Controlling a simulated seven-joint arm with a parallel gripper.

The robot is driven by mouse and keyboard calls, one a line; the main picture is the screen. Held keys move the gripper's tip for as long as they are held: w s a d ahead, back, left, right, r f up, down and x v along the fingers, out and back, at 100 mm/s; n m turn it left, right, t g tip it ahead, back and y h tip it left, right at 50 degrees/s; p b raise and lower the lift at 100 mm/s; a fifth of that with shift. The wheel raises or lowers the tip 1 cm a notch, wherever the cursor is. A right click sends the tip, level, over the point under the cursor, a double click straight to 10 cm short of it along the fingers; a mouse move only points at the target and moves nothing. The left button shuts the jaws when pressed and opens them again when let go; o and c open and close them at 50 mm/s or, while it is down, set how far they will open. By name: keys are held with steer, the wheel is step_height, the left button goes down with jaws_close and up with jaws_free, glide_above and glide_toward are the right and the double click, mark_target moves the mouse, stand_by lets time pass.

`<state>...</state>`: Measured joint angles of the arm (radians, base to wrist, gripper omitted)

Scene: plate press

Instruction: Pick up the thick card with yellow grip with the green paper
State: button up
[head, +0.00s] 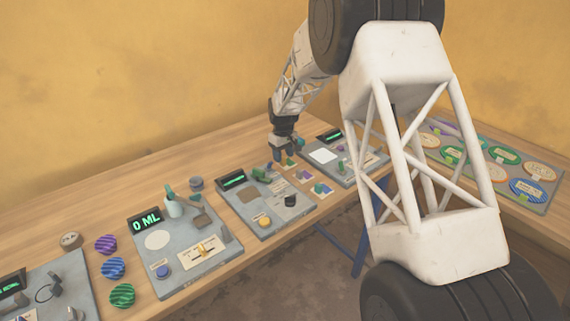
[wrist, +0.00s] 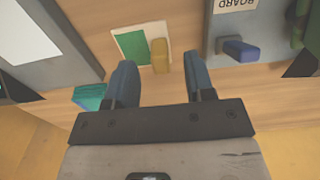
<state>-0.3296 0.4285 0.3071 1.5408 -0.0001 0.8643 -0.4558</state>
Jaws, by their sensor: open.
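The card with the green paper (wrist: 132,47) lies on the wooden table in the wrist view, a pale square with a green patch. Its yellow grip (wrist: 160,56) stands at the card's right side. My gripper (wrist: 161,64) is open, with one blue finger to each side of the yellow grip in the picture and nothing held. Whether the fingertips are at the grip's height is hard to tell. In the head view my gripper (head: 286,151) is low over the table between two machine panels, partly hiding the card below it.
A grey panel (head: 265,208) is on the left and another (head: 350,170) on the right. In the wrist view a blue handle (wrist: 238,49) and a teal piece (wrist: 90,96) are close by.

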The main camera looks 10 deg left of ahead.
mark_target(283, 158)
steer(key=shift+f, duration=1.55)
steer(key=shift+c, duration=0.5)
jaws_close()
steer(key=shift+r, duration=0.1)
steer(key=shift+r, duration=4.95)
